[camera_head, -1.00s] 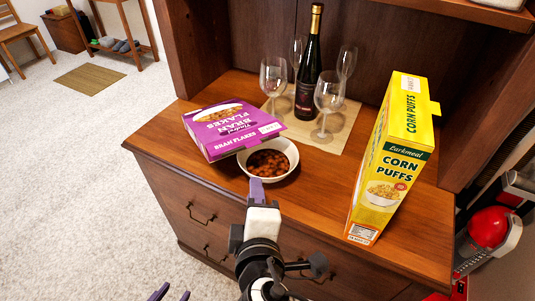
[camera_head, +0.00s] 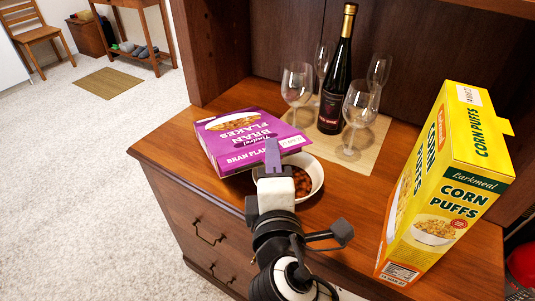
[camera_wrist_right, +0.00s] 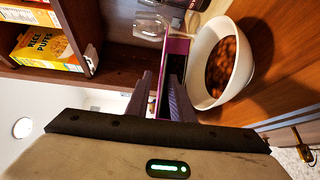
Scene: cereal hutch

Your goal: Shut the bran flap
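The purple bran flakes box (camera_head: 240,138) lies on its side on the wooden counter, its end toward the white bowl (camera_head: 316,176). A pale end flap (camera_head: 292,141) shows at its right end. In the wrist view the box's purple-edged end (camera_wrist_right: 177,46) shows beyond the fingers, with a dark interior. My right gripper (camera_head: 272,152) is above the bowl's left side, close in front of the box end. It also shows in the wrist view (camera_wrist_right: 160,76), fingers apart and nothing clearly held. Whether it touches the flap is unclear. My left gripper is out of view.
The yellow corn puffs box (camera_head: 465,200) stands at the right. A dark bottle (camera_head: 335,100) and several wine glasses (camera_head: 357,112) stand on a mat (camera_head: 378,135) behind the bowl. The bowl holds brown food. The counter's front left is clear.

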